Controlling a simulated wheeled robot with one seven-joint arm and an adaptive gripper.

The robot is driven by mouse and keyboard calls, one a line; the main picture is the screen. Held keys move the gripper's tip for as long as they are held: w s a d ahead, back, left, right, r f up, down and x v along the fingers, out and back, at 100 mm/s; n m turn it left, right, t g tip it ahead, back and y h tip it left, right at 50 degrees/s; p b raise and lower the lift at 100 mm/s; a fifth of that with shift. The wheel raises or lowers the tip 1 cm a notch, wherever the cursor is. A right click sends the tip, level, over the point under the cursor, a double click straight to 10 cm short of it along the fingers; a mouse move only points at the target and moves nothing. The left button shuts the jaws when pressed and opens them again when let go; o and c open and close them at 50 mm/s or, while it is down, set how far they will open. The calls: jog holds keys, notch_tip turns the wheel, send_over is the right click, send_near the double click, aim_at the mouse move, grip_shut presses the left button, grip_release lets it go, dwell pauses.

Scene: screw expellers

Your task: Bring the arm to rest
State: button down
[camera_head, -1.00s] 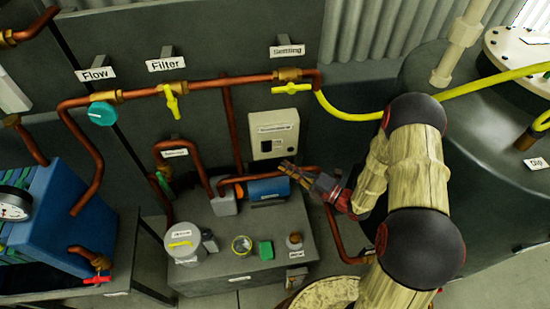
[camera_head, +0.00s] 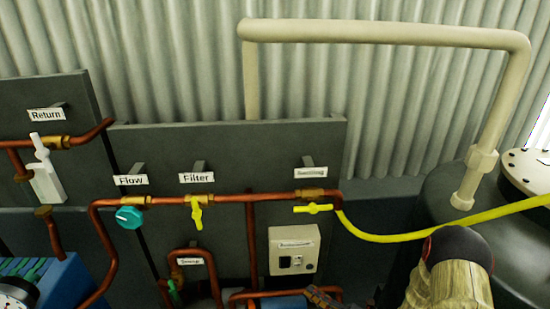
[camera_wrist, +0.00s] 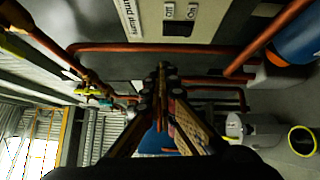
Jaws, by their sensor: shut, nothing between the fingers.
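My gripper (camera_wrist: 162,72) points forward with its fingers together and nothing between them in the wrist view. In the head view only its tip (camera_head: 314,294) shows at the bottom edge, just below and right of the beige switch box. My arm (camera_head: 452,275) shows at the bottom right, with its lower part cut off by the frame. The switch box, labelled for a sump pump, is also at the top of the wrist view (camera_wrist: 208,18). I cannot tell the exact gap between the fingertips and the box or pipes.
Copper pipes (camera_head: 250,240) run along the dark panel, with a teal flow knob (camera_head: 129,217), a yellow filter valve (camera_head: 196,211) and a yellow settling valve (camera_head: 312,208). A blue motor (camera_wrist: 300,35) is near the gripper.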

jog(key=s+a+f+n+g+y, duration=0.25)
jog(key=s+a+n+g, duration=0.4)
jog(key=s+n, duration=0.4)
jog(key=s+d+r+n+g+h, duration=0.2)
jog(key=s+r+n+g+h, duration=0.3)
jog(key=s+n+g, duration=0.85)
jog(key=w+d+r+n+t+h, duration=0.1)
jog(key=d+r+n+t+h, duration=0.75)
jog(key=n, duration=0.75)
notch_tip(320, 180, up, 16)
jog(key=a+n+t+h, duration=0.1)
jog(key=n+t+h, duration=0.1)
jog(key=n+t, duration=0.2)
jog(key=shift+s, duration=0.15)
